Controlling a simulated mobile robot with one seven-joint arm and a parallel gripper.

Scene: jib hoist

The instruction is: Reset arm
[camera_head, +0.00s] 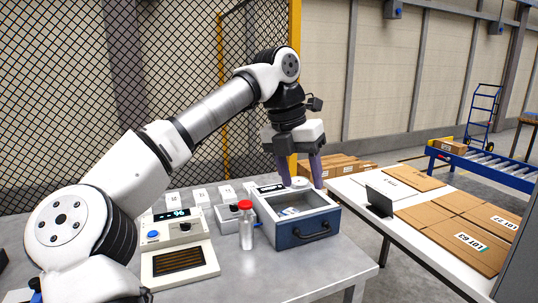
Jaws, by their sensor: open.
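My gripper (300,172) points down above the back right part of the blue-fronted drawer box (318,234). Its two purplish fingers are spread apart. The fingertips are near the rear of the box, and a small white round thing (299,183) shows between them. I cannot tell whether either finger touches it. My white and grey arm reaches from the lower left across the picture to the gripper. The box is open at the top, with a dark handle on its front and small items inside.
A red-capped bottle (247,229) stands left of the box. A device with a lit display (181,236) stands farther left, with small white boxes (200,196) behind. Cardboard sheets (460,232) and a dark upright panel (379,202) are on the right table. Mesh fencing (60,110) stands behind.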

